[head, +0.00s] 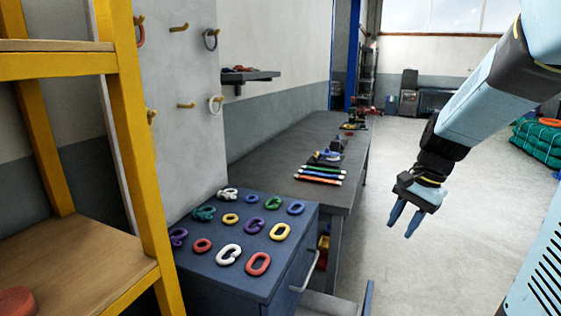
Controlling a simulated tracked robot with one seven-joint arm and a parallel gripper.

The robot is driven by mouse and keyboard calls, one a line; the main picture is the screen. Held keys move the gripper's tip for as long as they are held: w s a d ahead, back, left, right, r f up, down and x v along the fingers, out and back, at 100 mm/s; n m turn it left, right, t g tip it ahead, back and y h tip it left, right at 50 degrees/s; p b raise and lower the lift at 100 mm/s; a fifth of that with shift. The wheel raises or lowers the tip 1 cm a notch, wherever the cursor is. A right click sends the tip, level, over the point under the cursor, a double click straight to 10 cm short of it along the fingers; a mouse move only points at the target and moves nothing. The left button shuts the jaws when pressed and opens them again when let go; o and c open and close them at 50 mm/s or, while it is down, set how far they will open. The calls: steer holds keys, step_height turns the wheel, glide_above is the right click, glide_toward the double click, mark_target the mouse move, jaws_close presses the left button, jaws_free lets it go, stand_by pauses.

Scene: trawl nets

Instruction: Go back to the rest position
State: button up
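My gripper (400,230) hangs from my light-blue arm at the right of the head view. Its two blue fingers point down and stand apart with nothing between them. It is in the air over the pale floor, to the right of the long dark workbench (285,140) and clear of it.
A blue cabinet (210,268) at the front carries several coloured rings and hooks. The bench holds coloured sticks (320,174) and tools. A yellow-framed shelf (135,150) stands at left; a pegboard wall (180,70) holds rings. Green netting (540,140) lies at far right. The middle floor is free.

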steer(key=s+a+r+n+t+h, duration=0.3)
steer(key=s+r+n, duration=0.6)
steer(key=s, duration=0.3)
steer(key=shift+a+n+t, duration=0.3)
steer(key=shift+a+t, duration=0.3)
steer(key=shift+t, duration=0.5)
